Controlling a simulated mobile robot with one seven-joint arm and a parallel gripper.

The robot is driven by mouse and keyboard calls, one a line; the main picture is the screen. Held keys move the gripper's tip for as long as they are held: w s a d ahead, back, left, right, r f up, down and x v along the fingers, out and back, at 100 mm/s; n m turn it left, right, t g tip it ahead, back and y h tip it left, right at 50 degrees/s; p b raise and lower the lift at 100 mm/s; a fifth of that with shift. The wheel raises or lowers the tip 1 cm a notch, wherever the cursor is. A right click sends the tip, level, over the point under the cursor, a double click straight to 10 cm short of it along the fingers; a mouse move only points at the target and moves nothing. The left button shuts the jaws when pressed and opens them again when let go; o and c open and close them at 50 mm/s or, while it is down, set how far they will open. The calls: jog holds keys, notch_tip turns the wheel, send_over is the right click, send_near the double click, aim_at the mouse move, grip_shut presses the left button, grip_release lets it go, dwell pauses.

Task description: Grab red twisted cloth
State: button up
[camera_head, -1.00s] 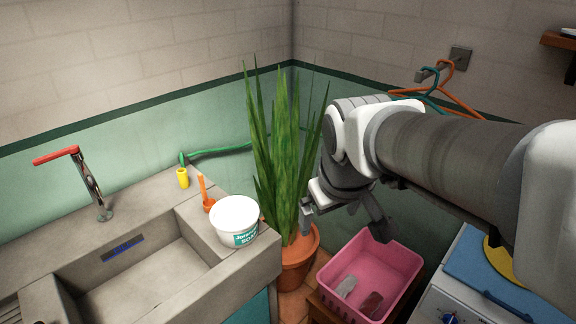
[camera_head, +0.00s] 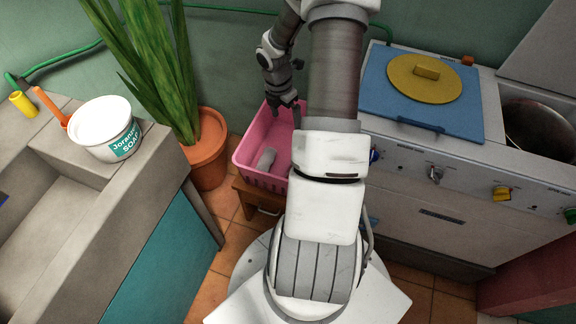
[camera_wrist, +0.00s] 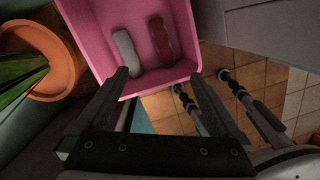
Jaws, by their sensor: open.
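The red twisted cloth (camera_wrist: 161,40) lies in the pink basket, on the right side in the wrist view. A grey-white twisted cloth (camera_wrist: 127,51) lies beside it on the left, and also shows in the head view (camera_head: 265,160). The pink basket (camera_head: 262,178) stands on a small wooden stool; its near rim shows in the wrist view (camera_wrist: 150,84). In the head view the red cloth is hidden behind my arm. My gripper (camera_wrist: 161,80) is open and empty, with its fingertips near the basket's near rim. In the head view it hangs over the basket's back part (camera_head: 287,108).
A potted plant (camera_head: 207,150) stands left of the basket. A stove with a blue lid (camera_head: 420,95) and yellow disc is close on the right. The sink counter (camera_head: 130,195) with a white soap tub (camera_head: 106,128) is at the left.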

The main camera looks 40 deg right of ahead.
jog(key=d+f+n+b, duration=0.1)
jog(key=f+b, duration=0.1)
jog(key=f, duration=0.6)
jog(key=s+d+f+n+y+b, duration=0.1)
jog(key=f+n+b, duration=0.1)
jog(key=f, duration=0.6)
jog(key=s+d+f+n+b, duration=0.1)
jog(key=f+b, duration=0.1)
jog(key=f, duration=0.5)
jog(key=shift+d+f+n+y, duration=0.3)
jog(key=shift+f, duration=0.1)
jog(key=f+b, duration=0.1)
jog(key=f, duration=0.3)
jog(key=f+b, duration=0.1)
jog(key=f, duration=0.1)
jog(key=shift+w+a+f+b, duration=0.2)
jog(key=shift+w+b, duration=0.15)
jog(key=shift+r, duration=0.1)
grip_shut()
